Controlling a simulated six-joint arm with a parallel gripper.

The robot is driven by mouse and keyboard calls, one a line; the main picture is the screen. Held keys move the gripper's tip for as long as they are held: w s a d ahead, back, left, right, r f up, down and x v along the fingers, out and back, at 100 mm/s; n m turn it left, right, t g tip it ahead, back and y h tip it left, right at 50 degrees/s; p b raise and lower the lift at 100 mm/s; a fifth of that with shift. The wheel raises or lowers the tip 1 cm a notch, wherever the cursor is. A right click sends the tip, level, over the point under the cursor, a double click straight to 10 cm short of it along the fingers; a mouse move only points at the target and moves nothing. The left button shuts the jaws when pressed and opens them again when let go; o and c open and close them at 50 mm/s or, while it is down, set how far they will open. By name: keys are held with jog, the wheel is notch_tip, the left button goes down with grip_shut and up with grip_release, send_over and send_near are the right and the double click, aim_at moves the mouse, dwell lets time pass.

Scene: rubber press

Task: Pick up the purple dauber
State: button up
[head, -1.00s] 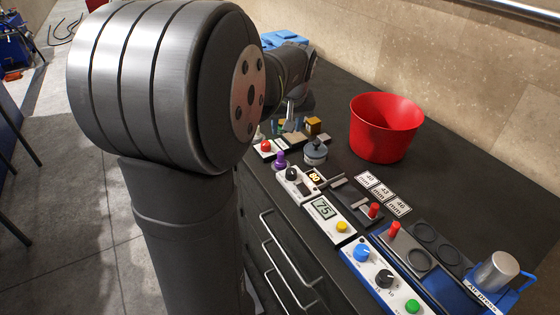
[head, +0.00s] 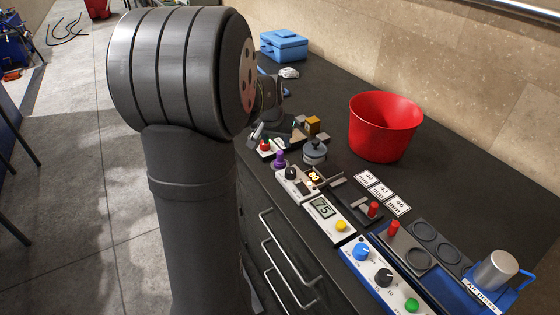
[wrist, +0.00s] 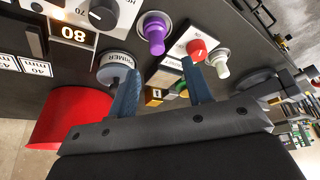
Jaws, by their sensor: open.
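The purple dauber (head: 279,158) stands upright near the front edge of the counter, beside the grey primer pot (head: 315,152). In the wrist view the purple dauber (wrist: 155,33) is beyond the fingertips, between the heater-like box with the "80" display and the red button. My gripper (wrist: 159,70) is open, with nothing between its two blue-grey fingers.
The red button box (head: 265,147) is close to the dauber, and a white knob (wrist: 221,66) stands beyond it in the wrist view. The "80" control box (head: 297,184) lies on the other side. A red bucket (head: 385,127) stands further back.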

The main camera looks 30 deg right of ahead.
aim_at(280, 152)
jog(key=x, duration=0.8)
jog(key=shift+s+d+f, duration=0.15)
jog(key=shift+c, duration=0.3)
grip_shut()
